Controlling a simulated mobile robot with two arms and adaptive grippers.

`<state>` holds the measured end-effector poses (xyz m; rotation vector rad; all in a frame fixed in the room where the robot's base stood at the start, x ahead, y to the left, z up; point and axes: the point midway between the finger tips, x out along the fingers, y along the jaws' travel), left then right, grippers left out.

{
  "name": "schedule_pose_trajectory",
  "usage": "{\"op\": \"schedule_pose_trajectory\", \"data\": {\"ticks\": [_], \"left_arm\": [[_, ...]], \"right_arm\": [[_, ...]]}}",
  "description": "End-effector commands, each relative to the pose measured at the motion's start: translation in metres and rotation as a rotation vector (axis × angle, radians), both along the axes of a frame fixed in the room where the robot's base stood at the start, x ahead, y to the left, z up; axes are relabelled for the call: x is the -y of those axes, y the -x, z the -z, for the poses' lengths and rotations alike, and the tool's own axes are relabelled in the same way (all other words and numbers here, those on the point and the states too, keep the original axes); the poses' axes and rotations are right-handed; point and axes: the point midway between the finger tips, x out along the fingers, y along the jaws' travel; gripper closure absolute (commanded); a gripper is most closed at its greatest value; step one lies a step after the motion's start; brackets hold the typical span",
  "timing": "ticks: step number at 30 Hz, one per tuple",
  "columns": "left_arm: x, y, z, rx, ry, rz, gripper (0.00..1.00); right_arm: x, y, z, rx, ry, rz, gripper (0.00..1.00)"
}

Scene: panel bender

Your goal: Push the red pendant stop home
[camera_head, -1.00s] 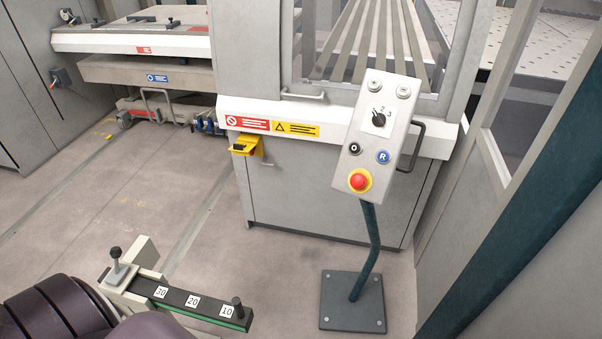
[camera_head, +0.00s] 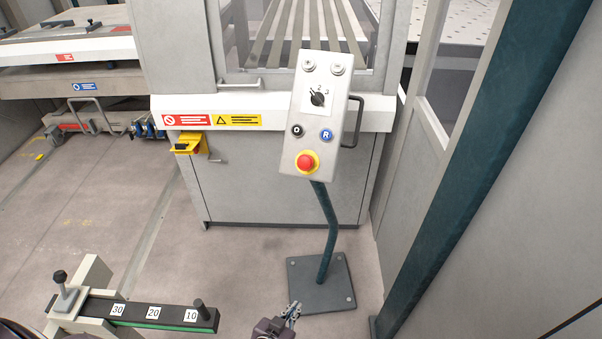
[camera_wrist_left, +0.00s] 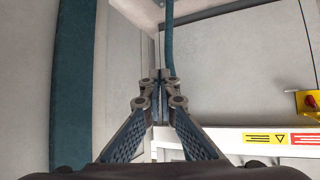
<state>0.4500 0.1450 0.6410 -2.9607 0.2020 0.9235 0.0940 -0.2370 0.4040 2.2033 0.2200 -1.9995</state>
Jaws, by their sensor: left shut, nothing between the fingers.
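The red pendant stop (camera_head: 307,163) is a round red button on a yellow ring, low on the grey pendant box (camera_head: 327,112). The box stands tilted on a dark green bent post (camera_head: 330,230). My left gripper (camera_head: 293,309) shows at the bottom of the head view, well below the stop and in front of the post's base plate. In the left wrist view its fingers (camera_wrist_left: 161,76) are shut together with nothing between them. The green post (camera_wrist_left: 170,40) shows beyond the fingertips there; the stop is not in that view. My right gripper is not in view.
A grey machine cabinet (camera_head: 285,185) stands behind the pendant. A yellow pedal-like unit (camera_head: 190,145) hangs on its left. A dark bar marked 30, 20, 10 (camera_head: 153,311) lies at lower left. A green post (camera_head: 480,150) rises on the right. The floor between is clear.

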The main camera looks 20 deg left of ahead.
Motion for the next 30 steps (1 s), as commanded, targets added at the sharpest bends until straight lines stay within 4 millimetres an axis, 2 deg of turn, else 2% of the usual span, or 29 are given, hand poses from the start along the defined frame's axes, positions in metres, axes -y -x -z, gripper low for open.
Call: {"op": "schedule_pose_trajectory", "data": {"ticks": [1, 2, 3, 6, 9, 12, 15, 18, 30], "left_arm": [[-0.001, -0.031, -0.046, 0.113, 0.014, -0.022, 1.0], [-0.003, -0.045, -0.074, 0.175, 0.019, -0.034, 1.0], [-0.006, -0.062, -0.11, 0.254, 0.026, -0.049, 1.0], [-0.018, -0.088, -0.195, 0.431, 0.031, -0.089, 1.0], [-0.031, -0.098, -0.263, 0.57, 0.034, -0.123, 1.0], [-0.041, -0.099, -0.309, 0.663, 0.032, -0.147, 1.0], [-0.046, -0.098, -0.334, 0.711, 0.03, -0.16, 1.0], [-0.048, -0.098, -0.343, 0.728, 0.028, -0.165, 1.0], [-0.048, -0.104, -0.343, 0.727, 0.029, -0.163, 1.0]], "right_arm": [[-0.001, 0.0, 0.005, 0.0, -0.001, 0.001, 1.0], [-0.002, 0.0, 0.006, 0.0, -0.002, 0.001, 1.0], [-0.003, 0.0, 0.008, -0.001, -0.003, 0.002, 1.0], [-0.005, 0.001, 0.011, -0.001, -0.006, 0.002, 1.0], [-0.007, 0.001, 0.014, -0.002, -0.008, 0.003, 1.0], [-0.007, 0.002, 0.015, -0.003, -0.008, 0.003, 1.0], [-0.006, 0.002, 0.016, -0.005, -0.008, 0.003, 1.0], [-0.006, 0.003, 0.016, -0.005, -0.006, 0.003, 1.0], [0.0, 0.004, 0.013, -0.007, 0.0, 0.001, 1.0]]}}
